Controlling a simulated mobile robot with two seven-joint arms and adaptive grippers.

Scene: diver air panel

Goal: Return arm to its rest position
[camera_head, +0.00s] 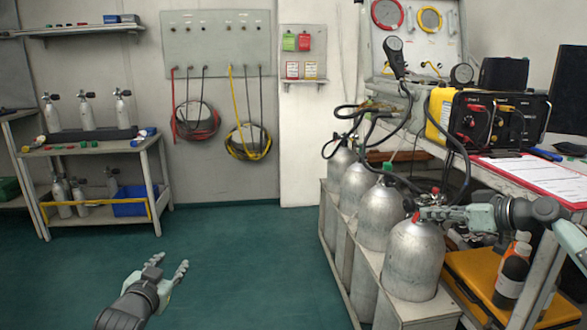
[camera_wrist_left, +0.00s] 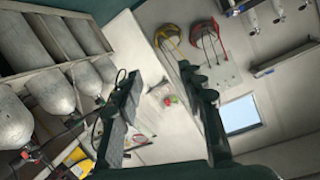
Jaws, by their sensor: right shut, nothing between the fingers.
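My left gripper (camera_head: 170,264) is low in the head view, left of centre, over the green floor. Its fingers stand apart with nothing between them; the left wrist view (camera_wrist_left: 163,92) also shows the two dark fingers spread wide. My right gripper (camera_head: 428,211) reaches in from the right, at the top of the nearest grey gas cylinder (camera_head: 413,258), close to its red valve part. It is shut and holds nothing. Whether it touches the valve cannot be told.
Several cylinders stand in a rack (camera_head: 345,285) at the right. A bench with a yellow-black air panel (camera_head: 490,118) and a clipboard (camera_head: 535,175) stands beside them. A shelf cart (camera_head: 95,150) is at the left wall. The floor (camera_head: 240,260) between is clear.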

